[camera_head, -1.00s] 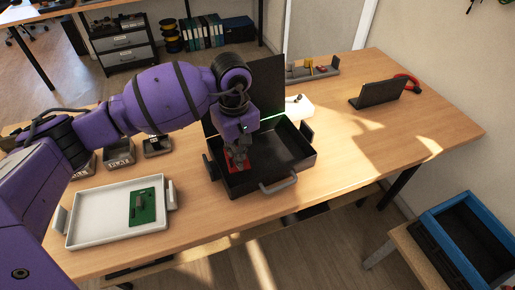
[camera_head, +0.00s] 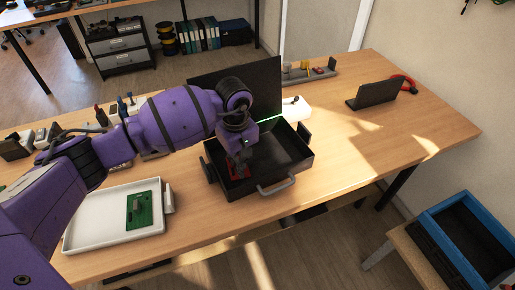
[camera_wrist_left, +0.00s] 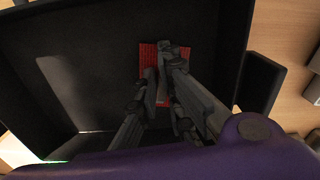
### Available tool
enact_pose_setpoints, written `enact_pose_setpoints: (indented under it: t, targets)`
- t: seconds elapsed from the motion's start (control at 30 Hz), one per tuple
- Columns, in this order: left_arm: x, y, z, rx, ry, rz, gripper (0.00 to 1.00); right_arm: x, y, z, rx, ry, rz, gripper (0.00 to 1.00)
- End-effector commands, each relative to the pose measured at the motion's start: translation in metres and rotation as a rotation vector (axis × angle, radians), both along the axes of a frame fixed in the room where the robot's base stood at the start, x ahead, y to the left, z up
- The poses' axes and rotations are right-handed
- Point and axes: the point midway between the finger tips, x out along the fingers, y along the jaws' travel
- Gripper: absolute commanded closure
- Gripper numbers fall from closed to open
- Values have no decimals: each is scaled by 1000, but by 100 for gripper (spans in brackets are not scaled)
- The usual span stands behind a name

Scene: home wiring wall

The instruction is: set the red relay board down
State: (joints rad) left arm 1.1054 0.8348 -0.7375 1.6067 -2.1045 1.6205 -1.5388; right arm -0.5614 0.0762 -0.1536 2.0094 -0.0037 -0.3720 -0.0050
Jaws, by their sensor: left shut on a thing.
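The red relay board (camera_head: 238,175) is inside the black toolbox-like tray (camera_head: 290,178), near its left front corner. In the left wrist view the red board (camera_wrist_left: 148,56) shows beyond the fingers, close to the tray's dark wall. My left gripper (camera_head: 238,166) reaches down into the tray and is shut on the board; its fingers (camera_wrist_left: 163,92) hide the board's middle. I cannot tell whether the board touches the tray floor. My right gripper is not in view.
A white tray (camera_head: 90,222) with a green board (camera_head: 139,211) stands at the left. A dark upright panel (camera_head: 262,92) is behind the black tray. A small black stand (camera_head: 375,93) and a grey holder (camera_head: 308,74) are farther back.

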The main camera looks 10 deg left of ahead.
Motion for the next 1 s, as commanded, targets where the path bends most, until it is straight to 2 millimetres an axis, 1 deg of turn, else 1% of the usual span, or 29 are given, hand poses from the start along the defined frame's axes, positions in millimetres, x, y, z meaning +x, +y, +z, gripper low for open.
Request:
enact_pose_setpoints:
  t: [0.03,0.13,0.17,0.43,0.53,0.57,0.67,0.9,1.0]
  targets:
    - [-1,0,-2,0,3,0,88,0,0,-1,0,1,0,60]
    - [-1,0,-2,1,2,0,75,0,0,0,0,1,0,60]
    - [-1,0,-1,1,2,1,73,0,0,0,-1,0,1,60]
    - [-1,0,-1,0,1,1,73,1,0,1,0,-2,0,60]
    - [0,0,6,-1,0,1,73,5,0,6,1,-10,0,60]
    - [0,0,9,-1,-2,0,73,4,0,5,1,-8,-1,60]
    - [1,1,23,-1,-2,0,73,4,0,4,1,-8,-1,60]
    - [1,0,75,0,-3,-1,73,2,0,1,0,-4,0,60]
    - [0,0,94,0,-1,0,73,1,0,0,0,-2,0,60]
